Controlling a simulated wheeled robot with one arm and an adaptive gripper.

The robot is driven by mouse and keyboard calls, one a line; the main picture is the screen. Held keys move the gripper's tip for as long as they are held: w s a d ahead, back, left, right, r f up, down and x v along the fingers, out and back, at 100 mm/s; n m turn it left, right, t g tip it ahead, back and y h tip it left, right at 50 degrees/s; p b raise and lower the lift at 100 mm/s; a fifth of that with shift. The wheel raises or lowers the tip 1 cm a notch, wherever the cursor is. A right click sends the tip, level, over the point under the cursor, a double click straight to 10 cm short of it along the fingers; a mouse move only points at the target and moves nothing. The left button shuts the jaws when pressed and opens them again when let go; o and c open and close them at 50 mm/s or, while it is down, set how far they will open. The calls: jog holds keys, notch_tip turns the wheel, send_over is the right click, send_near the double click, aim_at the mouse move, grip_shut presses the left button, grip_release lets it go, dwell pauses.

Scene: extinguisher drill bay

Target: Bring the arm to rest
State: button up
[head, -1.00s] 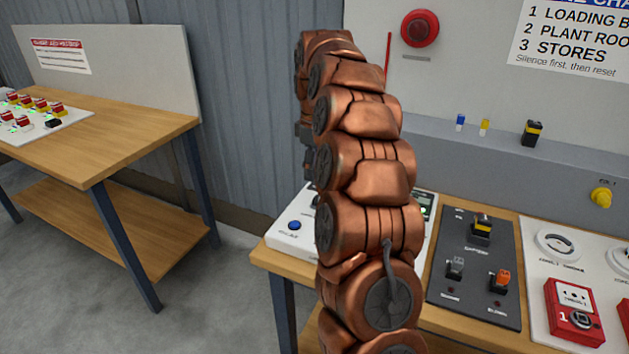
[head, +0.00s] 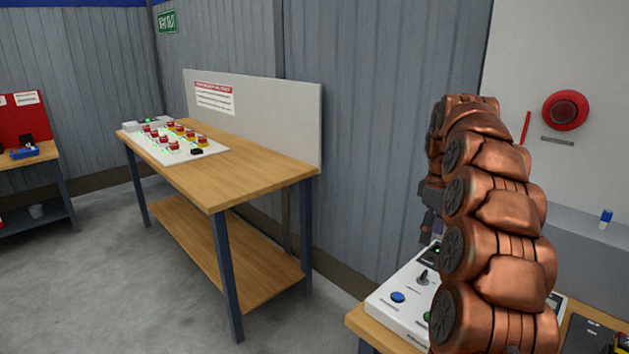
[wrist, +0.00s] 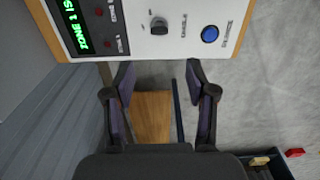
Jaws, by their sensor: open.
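My copper-coloured arm (head: 495,215) stands bent upright at the right of the head view. My gripper (head: 430,222) is small there and partly hidden behind the arm, above the left end of a white control panel (head: 385,312). In the wrist view my gripper (wrist: 160,78) is open, its two dark fingers apart with nothing between them. The white panel (wrist: 180,40) lies beyond the fingertips in that view, with a green-lit display, a dark knob and a blue button. I see no contact between fingers and panel.
A wooden workbench (head: 258,165) stands at the left centre, carrying a white board (head: 188,153) with several red buttons. A red round alarm (head: 565,110) hangs on the right wall. Grey floor (head: 110,270) between is clear.

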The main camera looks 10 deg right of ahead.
jog(key=s+a+m, duration=0.2)
jog(key=s+a, duration=1.3)
jog(key=a, duration=0.3)
jog(key=s+a+f+m, duration=0.1)
jog(key=s+a+f, duration=0.1)
jog(key=s, duration=0.5)
jog(key=s+a+f+m+g, duration=0.1)
jog(key=s+f, duration=0.3)
jog(key=s, duration=0.4)
jog(key=s+a+f+m, duration=0.2)
jog(key=s+a, duration=0.1)
jog(key=s, duration=0.5)
jog(key=shift+f+g, duration=0.4)
